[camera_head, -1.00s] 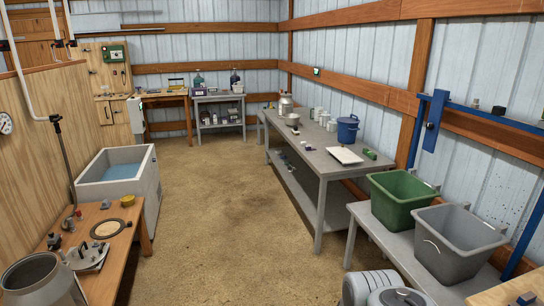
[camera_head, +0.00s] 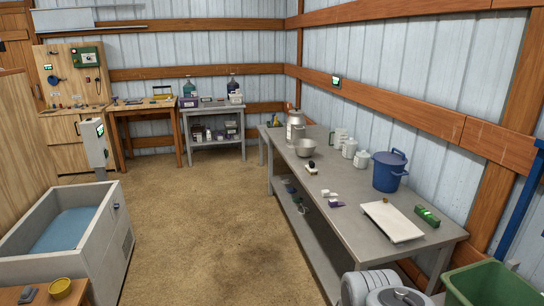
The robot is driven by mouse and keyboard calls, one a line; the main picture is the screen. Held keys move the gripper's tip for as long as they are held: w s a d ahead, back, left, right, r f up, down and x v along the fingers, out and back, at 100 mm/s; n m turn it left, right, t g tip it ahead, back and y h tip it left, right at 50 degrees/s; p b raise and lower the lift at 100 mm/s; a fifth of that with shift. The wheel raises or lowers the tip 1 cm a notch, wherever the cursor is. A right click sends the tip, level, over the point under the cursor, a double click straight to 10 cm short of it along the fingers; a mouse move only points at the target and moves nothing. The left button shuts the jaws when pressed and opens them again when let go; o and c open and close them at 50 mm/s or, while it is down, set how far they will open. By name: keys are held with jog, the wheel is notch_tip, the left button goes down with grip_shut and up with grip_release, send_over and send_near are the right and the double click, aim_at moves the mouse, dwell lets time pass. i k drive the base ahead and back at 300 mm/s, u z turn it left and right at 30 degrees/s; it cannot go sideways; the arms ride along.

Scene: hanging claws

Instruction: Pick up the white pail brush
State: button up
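No thing is clearly recognisable as the white pail brush. A small white item with a dark knob-like top (camera_head: 311,168) lies on the long grey workbench (camera_head: 290,168), and may be the brush. Small white pieces (camera_head: 329,193) beside a purple item (camera_head: 337,204) lie nearer on the same bench; they are too small to identify. Part of my arm shows at the bottom edge, right of centre. My gripper is not in view.
On the bench stand a metal bowl (camera_head: 305,147), white jars (camera_head: 349,148), a blue lidded pail (camera_head: 389,171), a white tray (camera_head: 392,222) and a green box (camera_head: 427,216). A green bin (camera_head: 495,285) is lower right, a water tub (camera_head: 108,235) left. The middle floor is clear.

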aim_at(311, 168)
jog(key=u, duration=0.15)
jog(key=i, duration=2.55)
jog(key=u, duration=0.25)
jog(key=i, duration=2.15)
jog(key=u, duration=0.15)
